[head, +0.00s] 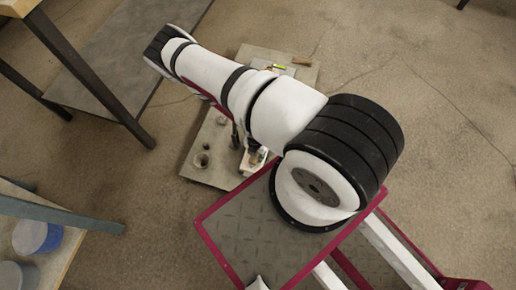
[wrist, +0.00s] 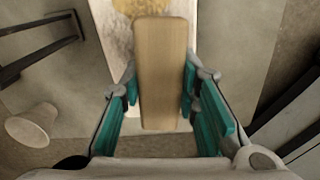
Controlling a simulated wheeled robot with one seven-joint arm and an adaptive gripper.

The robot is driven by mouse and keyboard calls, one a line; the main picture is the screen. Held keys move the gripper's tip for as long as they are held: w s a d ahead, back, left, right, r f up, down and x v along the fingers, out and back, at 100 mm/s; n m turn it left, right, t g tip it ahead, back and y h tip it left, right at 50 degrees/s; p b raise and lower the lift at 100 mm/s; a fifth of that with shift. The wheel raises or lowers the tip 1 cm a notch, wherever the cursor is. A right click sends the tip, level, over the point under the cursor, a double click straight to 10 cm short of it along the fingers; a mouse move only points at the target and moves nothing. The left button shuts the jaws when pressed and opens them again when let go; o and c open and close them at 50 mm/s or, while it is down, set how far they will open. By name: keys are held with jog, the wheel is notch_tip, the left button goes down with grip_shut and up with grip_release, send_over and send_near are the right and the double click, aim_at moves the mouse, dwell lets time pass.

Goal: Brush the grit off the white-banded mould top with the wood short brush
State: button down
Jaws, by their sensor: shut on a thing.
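My gripper (wrist: 160,86) is shut on the wood short brush, with its teal pads on either side. The brush's plain wooden block (wrist: 160,62) points away from me in the wrist view. It hides its own bristles and much of what lies under it. Below it is a pale, whitish mould top (wrist: 116,45) with brownish specks along its left part. A tan patch (wrist: 140,6) shows at its far end. Whether the bristles touch the top cannot be seen. In the head view my arm covers part of the gripper (head: 248,146) and the white mould (head: 251,165).
A grey worktable (head: 195,178) carries a small round cup (head: 202,160) left of the mould, also seen in the wrist view (wrist: 29,126). Dark-legged tables stand to the left; open floor lies to the right.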

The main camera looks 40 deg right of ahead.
jog(key=shift+s+a+f, duration=0.15)
jog(key=shift+s+a, duration=0.6)
jog(key=shift+a, duration=0.2)
jog(key=shift+w, duration=0.1)
jog(key=shift+r+p, duration=0.35)
jog(key=shift+p, duration=0.1)
notch_tip(320, 180, up, 5)
jog(key=p, duration=0.4)
jog(key=shift+d+r+p, duration=0.1)
jog(key=shift+r+p, duration=0.1)
jog(key=shift+p, duration=0.1)
notch_tip(320, 180, up, 3)
jog(key=p, duration=0.2)
jog(key=shift+p, duration=0.3)
jog(key=shift+w, duration=0.1)
